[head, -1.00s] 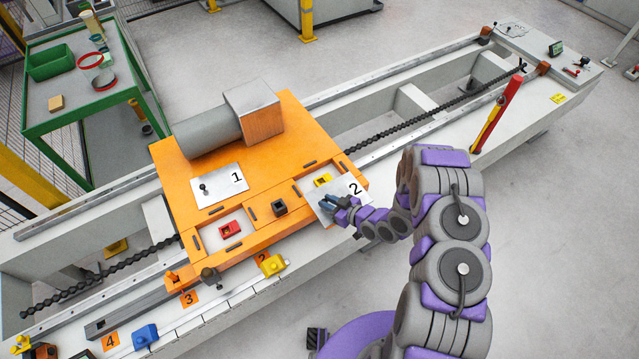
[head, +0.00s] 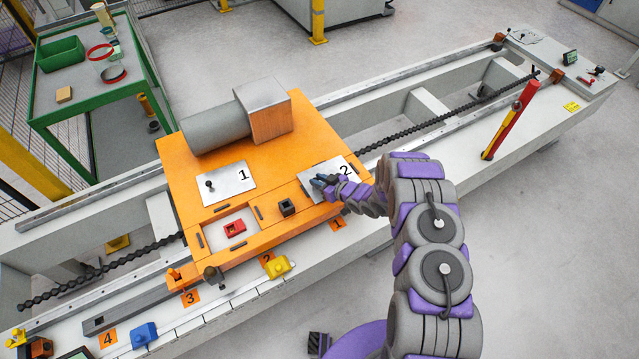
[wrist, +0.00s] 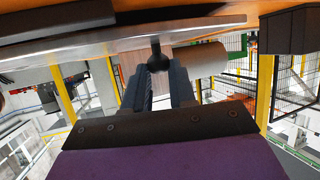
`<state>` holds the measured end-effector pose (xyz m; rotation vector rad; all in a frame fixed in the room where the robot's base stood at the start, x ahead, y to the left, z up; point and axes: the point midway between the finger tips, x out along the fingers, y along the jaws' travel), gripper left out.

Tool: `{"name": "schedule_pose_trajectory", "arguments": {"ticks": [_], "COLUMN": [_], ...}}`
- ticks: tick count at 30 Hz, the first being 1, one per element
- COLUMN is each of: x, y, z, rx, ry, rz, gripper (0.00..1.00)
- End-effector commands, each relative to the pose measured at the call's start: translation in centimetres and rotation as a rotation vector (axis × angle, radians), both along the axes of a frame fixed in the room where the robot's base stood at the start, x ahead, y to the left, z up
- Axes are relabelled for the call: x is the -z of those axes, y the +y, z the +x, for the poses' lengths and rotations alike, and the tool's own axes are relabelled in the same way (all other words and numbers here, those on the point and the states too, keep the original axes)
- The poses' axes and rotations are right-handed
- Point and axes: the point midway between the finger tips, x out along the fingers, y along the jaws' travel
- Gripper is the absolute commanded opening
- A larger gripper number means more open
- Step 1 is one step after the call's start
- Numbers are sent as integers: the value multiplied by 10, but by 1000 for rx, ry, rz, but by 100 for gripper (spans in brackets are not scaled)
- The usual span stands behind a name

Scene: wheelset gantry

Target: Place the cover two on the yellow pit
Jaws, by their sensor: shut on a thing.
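Cover two (head: 328,168), a light plate marked 2, lies over the right front recess of the orange block (head: 275,155). The yellow pit is hidden under it. My gripper (head: 324,182) is at the cover's top, shut on its dark knob. In the wrist view, my gripper (wrist: 160,82) has its fingers at the black knob (wrist: 156,55), with the plate's edge running above it. I cannot tell whether the plate is fully seated. Cover one (head: 231,185), marked 1, lies flat to the left.
An open recess with a red piece (head: 235,228) is at the front left of the block. A small dark block (head: 287,207) stands beside the cover. A grey cylinder (head: 215,128) is behind. A red and yellow post (head: 510,120) stands right of my arm.

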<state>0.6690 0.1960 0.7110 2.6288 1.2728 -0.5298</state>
Motion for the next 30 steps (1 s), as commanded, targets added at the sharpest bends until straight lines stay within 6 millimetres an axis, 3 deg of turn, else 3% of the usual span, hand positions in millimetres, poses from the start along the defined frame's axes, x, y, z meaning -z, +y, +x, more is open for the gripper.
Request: {"name": "schedule_pose_trajectory", "arguments": {"ticks": [7, 8, 15, 24, 30], "x": [7, 7, 7, 5, -6], "y": [-2, -2, -1, -3, -22], "z": [1, 1, 0, -1, -15], "rx": [1, 1, 0, 1, 4], "ry": [0, 0, -1, 0, 2], "rz": [-2, -2, -3, -2, -1], "gripper": [0, 27, 50, 50, 50]}}
